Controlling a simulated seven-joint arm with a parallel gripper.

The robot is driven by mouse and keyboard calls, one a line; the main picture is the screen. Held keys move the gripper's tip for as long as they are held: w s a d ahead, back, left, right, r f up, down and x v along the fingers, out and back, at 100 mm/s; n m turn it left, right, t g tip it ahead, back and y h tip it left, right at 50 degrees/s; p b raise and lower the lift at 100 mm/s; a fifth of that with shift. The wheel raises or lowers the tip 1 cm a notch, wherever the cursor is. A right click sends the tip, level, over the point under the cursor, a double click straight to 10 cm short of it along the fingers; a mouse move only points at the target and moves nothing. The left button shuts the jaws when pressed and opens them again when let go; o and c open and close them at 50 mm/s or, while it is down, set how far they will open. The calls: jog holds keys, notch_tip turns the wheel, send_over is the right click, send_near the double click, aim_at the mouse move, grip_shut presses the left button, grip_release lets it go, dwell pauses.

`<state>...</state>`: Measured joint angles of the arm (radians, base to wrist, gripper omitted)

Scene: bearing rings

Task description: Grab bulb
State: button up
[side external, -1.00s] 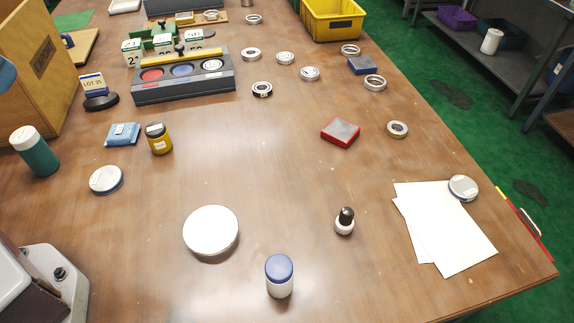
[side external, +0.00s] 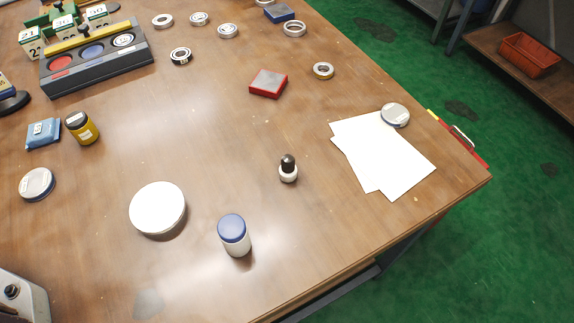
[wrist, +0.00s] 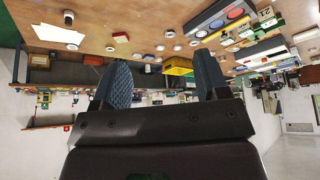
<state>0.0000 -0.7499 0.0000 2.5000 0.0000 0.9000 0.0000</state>
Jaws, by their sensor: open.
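A small bulb-like piece (side external: 288,168) with a rounded black top and a white base stands upright on the brown table in the side external view. It also shows small in the wrist view (wrist: 68,17), near the upper left. My gripper (wrist: 162,58) is open and empty in the wrist view, its two blue textured fingers apart. It is well away from the bulb and touches nothing I can see. The side external view does not show my gripper.
A white round lid (side external: 158,208) and a blue-capped jar (side external: 234,235) stand near the bulb. White sheets (side external: 382,155) lie to its right, a red box (side external: 268,83) farther back. Several metal rings and a grey three-well tray (side external: 97,58) are farther off. Table around the bulb is clear.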

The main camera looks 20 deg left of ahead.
jog(key=m+g+h, duration=0.2)
jog(key=m+h, duration=0.1)
jog(key=m, duration=0.6)
send_near(283, 161)
jog(key=x, duration=0.6)
jog(key=shift+d+f, duration=0.2)
jog(key=shift+d, duration=0.05)
jog(key=shift+x, duration=3.1)
jog(key=shift+a, duration=0.2)
